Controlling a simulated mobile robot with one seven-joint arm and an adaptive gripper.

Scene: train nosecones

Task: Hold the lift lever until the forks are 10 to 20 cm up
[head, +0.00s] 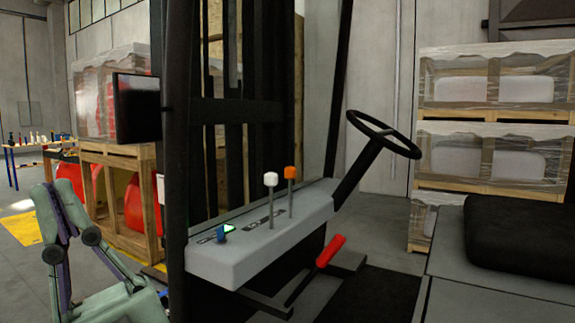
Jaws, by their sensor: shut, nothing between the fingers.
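The forklift's grey console (265,243) stands in the middle of the head view. Upright on it are a lever with a white knob (271,180) and one with an orange knob (290,173). A low blue knob (221,234) sits at its left end. Which is the lift lever cannot be told; the labels are too small to read. My gripper (57,188) is at the lower left, fingers upward, shut and empty. In the picture it is left of the dark mast (177,150) and apart from the levers. The forks are not visible, so their height cannot be told.
A steering wheel (384,134) rises right of the console. A red-handled lever (330,251) stands below it. A black seat (520,238) is at right. Wrapped crates (494,90) stand behind. A wooden crate (117,200) with red goods stands behind my gripper.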

